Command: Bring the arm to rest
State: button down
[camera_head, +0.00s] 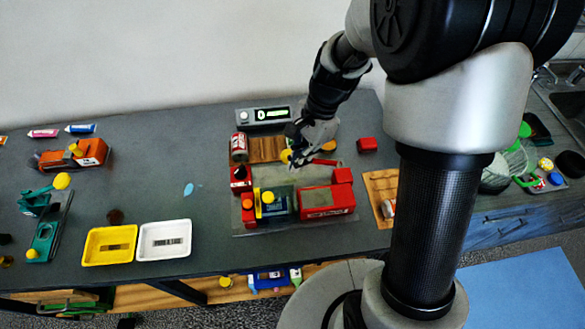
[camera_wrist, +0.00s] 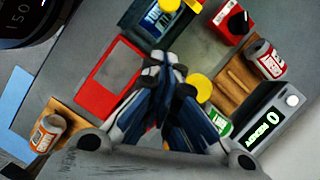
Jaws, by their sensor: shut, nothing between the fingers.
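My gripper (camera_head: 290,155) hangs from my bent arm over the back part of a grey tray (camera_head: 240,218) on the dark table. Its fingers are together and hold nothing. In the wrist view my gripper (camera_wrist: 172,65) shows shut above the tray's things. A red box-shaped block (camera_head: 327,201) and a blue thing with a yellow part (camera_head: 278,204) are on the tray in front of it. A yellow round top (camera_head: 286,156) is right beside the fingertips. I cannot tell whether the fingers touch it.
A scale with a lit green display (camera_head: 265,115) stands behind the tray. A red can (camera_head: 239,145) and a wooden slatted board (camera_head: 266,149) are near my gripper. A yellow tray (camera_head: 90,259) and a white tray (camera_head: 164,254) lie left. The table between them and the back wall is mostly clear.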

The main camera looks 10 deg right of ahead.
jog(key=s+d+r+n+t+h, duration=0.1)
jog(key=s+r+n, duration=0.25)
jog(key=r, duration=0.45)
jog(key=s+d+r+n+t+h, duration=0.1)
jog(key=s+d+r+n+t, duration=0.2)
jog(key=r, duration=0.4)
jog(key=s+d+r+n+t+h, duration=0.1)
jog(key=s+r+n+t, duration=0.1)
jog(key=s+n, duration=0.4)
jog(key=s+r, duration=0.1)
jog(key=s, duration=0.3)
jog(key=shift+s+r, duration=0.25)
jog(key=shift+s, duration=0.1)
